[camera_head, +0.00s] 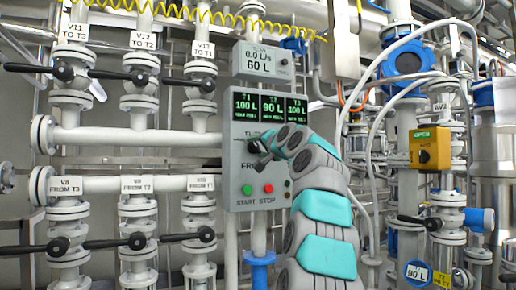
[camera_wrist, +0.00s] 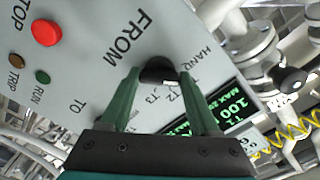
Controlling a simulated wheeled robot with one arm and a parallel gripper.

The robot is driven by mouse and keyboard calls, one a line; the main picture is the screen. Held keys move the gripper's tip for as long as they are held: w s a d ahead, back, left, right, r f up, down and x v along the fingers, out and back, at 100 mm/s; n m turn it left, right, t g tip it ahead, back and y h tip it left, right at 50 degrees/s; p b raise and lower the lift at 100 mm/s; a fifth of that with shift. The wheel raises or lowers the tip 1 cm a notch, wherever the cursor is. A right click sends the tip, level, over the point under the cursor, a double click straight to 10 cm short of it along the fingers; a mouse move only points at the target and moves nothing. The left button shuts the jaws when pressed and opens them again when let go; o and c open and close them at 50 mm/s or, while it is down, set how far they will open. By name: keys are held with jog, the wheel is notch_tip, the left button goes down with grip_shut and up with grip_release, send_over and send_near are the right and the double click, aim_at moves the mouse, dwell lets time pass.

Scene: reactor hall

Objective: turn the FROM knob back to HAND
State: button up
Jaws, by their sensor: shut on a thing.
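The FROM knob (camera_wrist: 158,68) is round and black and sits on a light grey control panel (camera_head: 238,135) beside the printed word FROM. In the wrist view the labels HAND, T2 and T3 stand by it. My gripper (camera_wrist: 160,76) is shut on the knob, one green finger at each side. The knob's pointer is hidden, so I cannot tell which label it faces. In the head view my gripper (camera_head: 262,160) reaches the panel from the right and covers much of the knob area.
Above the knob are green displays (camera_head: 270,106) reading 100 L, 90 L and 100 L. Below are a green START button (camera_head: 246,190) and a red STOP button (camera_head: 268,188). Pipes with black valve handles (camera_head: 64,72) stand left. A yellow box (camera_head: 430,148) is at right.

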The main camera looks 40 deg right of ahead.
aim_at(257, 148)
jog(key=shift+f+n, duration=0.15)
jog(key=shift+n, duration=1.95)
jog(key=o, duration=1.4)
jog(key=shift+c, duration=0.2)
jog(key=b+v, duration=0.3)
jog(key=v, duration=0.2)
jog(key=shift+s+a, duration=0.1)
jog(key=shift+s, duration=0.05)
jog(key=shift+b+v, duration=0.3)
jog(key=shift+v, duration=0.95)
